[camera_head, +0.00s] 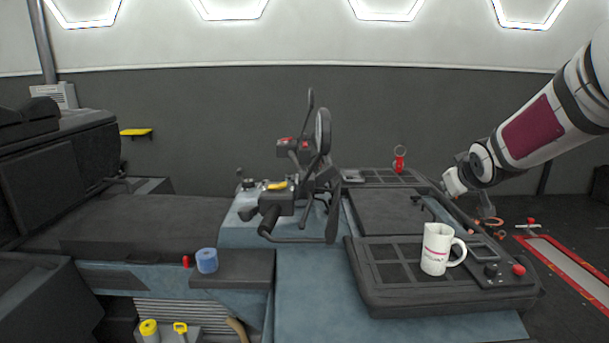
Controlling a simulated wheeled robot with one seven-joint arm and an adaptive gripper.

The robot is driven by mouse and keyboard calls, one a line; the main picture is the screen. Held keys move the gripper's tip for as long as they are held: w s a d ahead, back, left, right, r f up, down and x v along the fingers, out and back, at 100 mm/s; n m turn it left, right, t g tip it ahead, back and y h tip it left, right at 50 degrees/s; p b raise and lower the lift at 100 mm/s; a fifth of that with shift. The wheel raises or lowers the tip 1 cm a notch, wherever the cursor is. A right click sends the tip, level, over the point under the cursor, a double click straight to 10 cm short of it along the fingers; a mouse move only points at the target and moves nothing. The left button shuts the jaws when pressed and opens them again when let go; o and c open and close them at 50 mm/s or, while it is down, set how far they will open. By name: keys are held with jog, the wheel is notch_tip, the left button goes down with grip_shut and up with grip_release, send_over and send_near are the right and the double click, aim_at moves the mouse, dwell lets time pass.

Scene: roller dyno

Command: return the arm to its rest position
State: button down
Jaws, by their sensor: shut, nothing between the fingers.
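My arm (535,128), white with a maroon panel, reaches in from the right edge and slopes down to the left. My gripper (487,212) hangs at its end, small and dark, pointing down behind the right side of the console. It is shut with nothing in it. The fingertips are small and partly lost against the clutter behind the console. A white mug (436,249) stands upright on the near right console, left of and nearer than my gripper, apart from it.
The near console (385,290) carries a red knob (519,269). A blue roll (207,260) sits on a dark ledge at left. A red-bordered floor strip (570,262) lies at right.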

jog(key=s+a+g+y, duration=0.1)
jog(key=s+a, duration=0.4)
jog(key=s, duration=0.8)
jog(key=s+a+f+m+g, duration=0.1)
jog(key=s+a+g, duration=0.2)
jog(key=s, duration=1)
jog(key=s+a+f+m+g+y, duration=0.1)
jog(key=s+a+g, duration=0.1)
jog(key=s+a, duration=0.5)
jog(key=s, duration=0.6)
jog(key=shift+s+a+f+y, duration=0.15)
jog(key=shift+s+f+y, duration=0.05)
jog(key=shift+s+y, duration=0.1)
jog(key=shift+r, duration=0.6)
jog(key=c, duration=2.3)
grip_release()
